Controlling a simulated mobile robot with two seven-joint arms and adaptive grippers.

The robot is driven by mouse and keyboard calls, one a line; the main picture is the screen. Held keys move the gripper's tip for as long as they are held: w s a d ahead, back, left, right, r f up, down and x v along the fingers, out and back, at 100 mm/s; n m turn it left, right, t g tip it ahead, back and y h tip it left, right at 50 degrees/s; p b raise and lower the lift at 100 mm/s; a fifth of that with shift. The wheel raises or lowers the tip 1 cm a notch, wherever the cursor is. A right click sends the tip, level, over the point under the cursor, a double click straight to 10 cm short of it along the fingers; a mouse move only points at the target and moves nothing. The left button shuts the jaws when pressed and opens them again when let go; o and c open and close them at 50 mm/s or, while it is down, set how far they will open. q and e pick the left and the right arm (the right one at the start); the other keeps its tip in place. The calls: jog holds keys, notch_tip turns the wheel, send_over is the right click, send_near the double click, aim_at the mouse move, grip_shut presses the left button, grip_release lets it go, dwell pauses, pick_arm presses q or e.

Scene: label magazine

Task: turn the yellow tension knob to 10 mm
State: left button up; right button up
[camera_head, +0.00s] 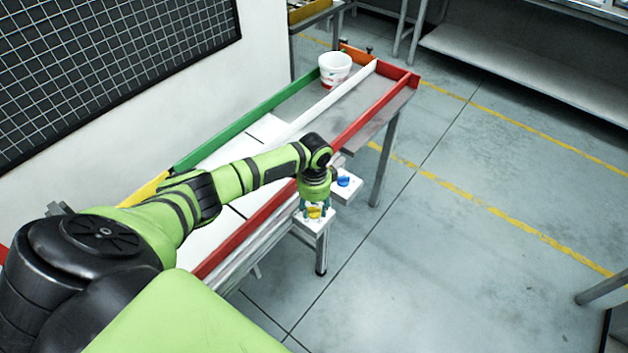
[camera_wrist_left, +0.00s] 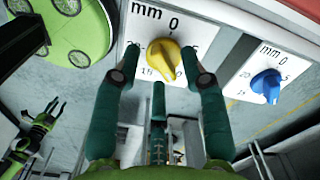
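The yellow tension knob (camera_wrist_left: 165,61) sits on a white dial plate (camera_wrist_left: 197,20) marked in mm, with 0 at the top. Its narrow end points down towards the lower scale marks; the exact reading is unclear. In the head view the knob (camera_head: 314,212) shows under my left gripper (camera_head: 314,204). In the left wrist view the dark green fingers of my left gripper (camera_wrist_left: 160,52) stand around the knob. A gap shows at its left side; contact at its right side is unclear.
A blue knob (camera_wrist_left: 266,82) on a second white plate (camera_wrist_left: 290,45) is close beside; it also shows in the head view (camera_head: 343,181). A red rail (camera_head: 372,111) edges the table beside the plates. A white cup (camera_head: 335,66) stands at the table's far end.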

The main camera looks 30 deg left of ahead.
aim_at(314, 213)
pick_arm(q)
notch_tip(314, 213, up, 12)
dwell(0.7)
dwell(0.4)
